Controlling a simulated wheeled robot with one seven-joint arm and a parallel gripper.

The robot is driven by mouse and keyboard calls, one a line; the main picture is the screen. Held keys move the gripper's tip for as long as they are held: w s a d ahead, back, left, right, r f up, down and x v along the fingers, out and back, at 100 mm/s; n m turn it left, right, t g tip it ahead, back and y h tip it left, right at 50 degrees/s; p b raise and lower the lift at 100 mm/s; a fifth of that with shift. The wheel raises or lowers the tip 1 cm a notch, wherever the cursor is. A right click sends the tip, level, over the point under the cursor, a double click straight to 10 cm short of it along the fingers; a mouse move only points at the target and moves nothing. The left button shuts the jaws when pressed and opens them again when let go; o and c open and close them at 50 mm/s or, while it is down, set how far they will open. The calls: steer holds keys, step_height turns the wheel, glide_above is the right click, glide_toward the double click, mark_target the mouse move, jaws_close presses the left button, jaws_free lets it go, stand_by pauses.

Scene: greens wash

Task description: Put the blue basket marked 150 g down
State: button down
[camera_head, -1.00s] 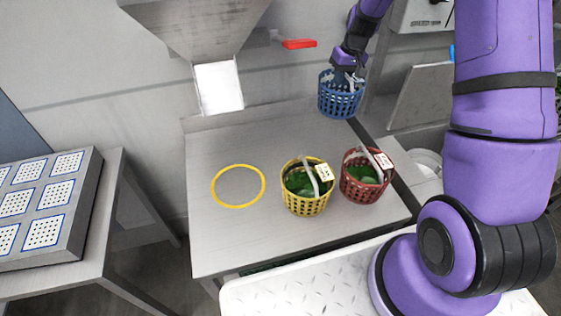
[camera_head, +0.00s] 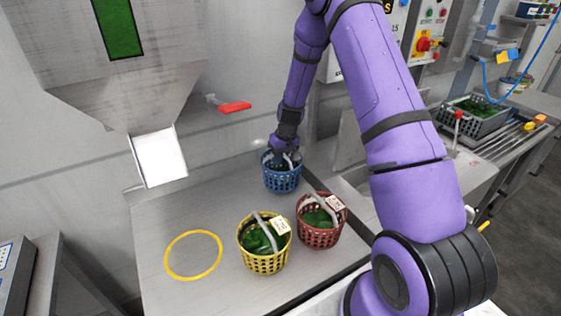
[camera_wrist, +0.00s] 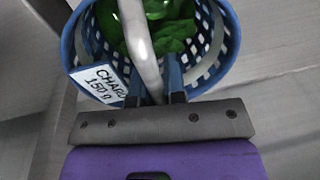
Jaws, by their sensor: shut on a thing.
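The blue basket (camera_head: 282,179) is at the back right of the steel table (camera_head: 205,212) in the head view. My gripper (camera_head: 287,153) is above it, shut on its pale handle. In the wrist view the basket (camera_wrist: 229,42) holds green leaves (camera_wrist: 172,32), and its tag (camera_wrist: 100,84) reads "CHARD 150 g". The handle (camera_wrist: 138,40) runs down between my gripper's fingers (camera_wrist: 164,85). The basket looks upright and its base appears at or very near the table top; I cannot tell whether it touches.
A red basket (camera_head: 320,235) and a yellow basket (camera_head: 262,260), both with greens and tags, stand in front of the blue one. A yellow ring (camera_head: 168,262) marks bare table at left. A hopper chute (camera_head: 159,160) hangs over the table's back left.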

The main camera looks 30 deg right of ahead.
steer(key=shift+f, duration=0.6)
steer(key=c, duration=1.2)
jaws_free()
steer(key=shift+f, duration=0.1)
steer(key=s+a+r, duration=0.1)
steer(key=s+r, duration=0.2)
steer(key=r, duration=0.9)
steer(key=s+a+r, duration=0.1)
steer(key=s+r, duration=0.3)
steer(key=r, duration=0.8)
steer(key=s+a+r+t+h, duration=0.1)
steer(key=s+a+r, duration=0.2)
steer(key=s+r, duration=0.55)
steer(key=s+a+r+t, duration=0.2)
steer(key=s+a+r, duration=0.2)
steer(key=s+r, duration=0.45)
steer(key=shift+t+h, duration=0.3)
steer(key=shift+t, duration=0.2)
steer(key=s, duration=1.3)
steer(key=shift+s+a+f, duration=0.35)
steer(key=shift+a+f, duration=0.05)
